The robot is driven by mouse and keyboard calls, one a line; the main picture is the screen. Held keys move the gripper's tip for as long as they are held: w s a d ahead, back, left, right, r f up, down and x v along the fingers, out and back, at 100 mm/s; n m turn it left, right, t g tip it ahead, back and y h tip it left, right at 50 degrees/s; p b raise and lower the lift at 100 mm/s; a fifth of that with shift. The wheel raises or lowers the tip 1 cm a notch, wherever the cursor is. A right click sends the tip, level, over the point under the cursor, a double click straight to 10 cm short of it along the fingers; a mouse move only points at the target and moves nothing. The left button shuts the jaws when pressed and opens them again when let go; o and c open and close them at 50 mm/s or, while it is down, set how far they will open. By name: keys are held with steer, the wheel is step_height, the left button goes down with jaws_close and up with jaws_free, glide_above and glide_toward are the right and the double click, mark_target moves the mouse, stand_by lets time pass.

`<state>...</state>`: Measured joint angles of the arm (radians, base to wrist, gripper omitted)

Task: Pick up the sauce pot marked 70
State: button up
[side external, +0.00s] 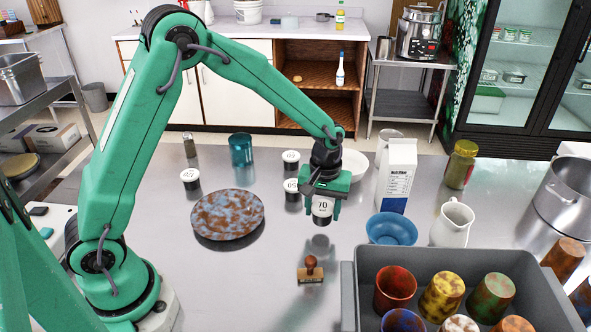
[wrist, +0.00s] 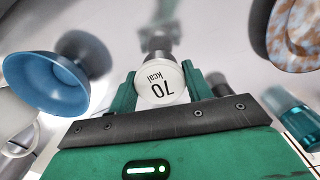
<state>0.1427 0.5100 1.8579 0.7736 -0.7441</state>
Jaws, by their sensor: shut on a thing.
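Other similar sauce pots stand to the left: one (side external: 291,158) at the back, one (side external: 291,187) close beside my gripper, and one (side external: 190,177) farther left.
A blue bowl (side external: 394,229), a milk carton (side external: 397,178) and a white jug (side external: 452,222) stand to the right. A grey bin (side external: 450,262) of cups is at front right. A wooden stamp (side external: 311,270) lies in front; a speckled plate (side external: 228,214) lies left.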

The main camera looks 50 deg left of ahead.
mark_target(322, 207)
steer(key=shift+r, duration=3.2)
